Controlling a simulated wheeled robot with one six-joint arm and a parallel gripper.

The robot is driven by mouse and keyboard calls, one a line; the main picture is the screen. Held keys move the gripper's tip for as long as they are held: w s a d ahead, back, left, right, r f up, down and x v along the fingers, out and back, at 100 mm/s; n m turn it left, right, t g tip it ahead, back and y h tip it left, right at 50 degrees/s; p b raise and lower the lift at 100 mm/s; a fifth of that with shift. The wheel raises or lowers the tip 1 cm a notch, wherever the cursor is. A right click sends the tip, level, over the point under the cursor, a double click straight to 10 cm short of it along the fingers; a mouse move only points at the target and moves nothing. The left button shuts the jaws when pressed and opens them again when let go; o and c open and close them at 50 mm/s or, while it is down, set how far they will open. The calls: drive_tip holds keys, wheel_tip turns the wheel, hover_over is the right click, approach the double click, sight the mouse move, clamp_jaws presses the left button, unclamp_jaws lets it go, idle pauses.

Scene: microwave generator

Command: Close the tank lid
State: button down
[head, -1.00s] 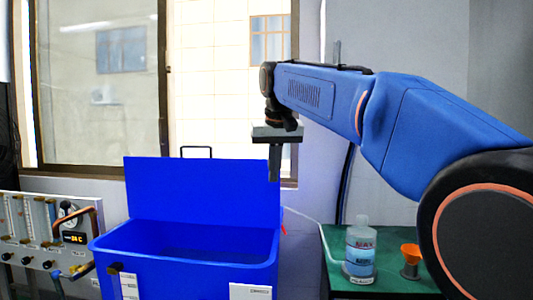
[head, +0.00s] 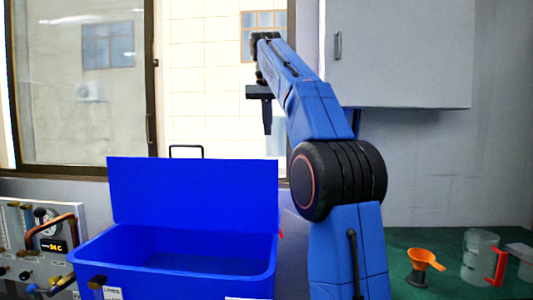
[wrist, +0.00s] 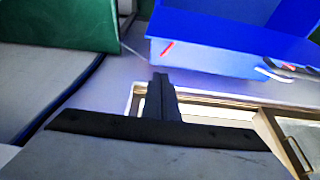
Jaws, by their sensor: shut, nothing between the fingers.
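The blue tank (head: 105,268) stands at lower left in the head view. Its lid (head: 195,193) is open and stands upright along the back edge, with a dark handle (head: 186,147) on top. My gripper (head: 267,130) is shut and empty, pointing down above and near the lid's right end; its depth relative to the lid is hard to tell. In the wrist view, the shut fingers (wrist: 162,95) show in the middle, apart from the tank (wrist: 210,58) and the blue lid (wrist: 230,15) at upper right.
A control panel (head: 35,240) stands left of the tank. A green table (head: 400,240) at right holds an orange funnel (head: 424,257) and a clear jug with a red handle (head: 480,256). A white cabinet (head: 400,55) hangs above it. Windows (head: 80,80) are behind.

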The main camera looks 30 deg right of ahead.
drive_tip(key=x, duration=0.9)
drive_tip(key=shift+s+a+f, duration=0.1)
drive_tip(key=shift+s+a, duration=0.5)
drive_tip(key=shift+s, duration=0.2)
drive_tip(key=shift+s+a, duration=0.55)
drive_tip(key=shift+s, duration=0.25)
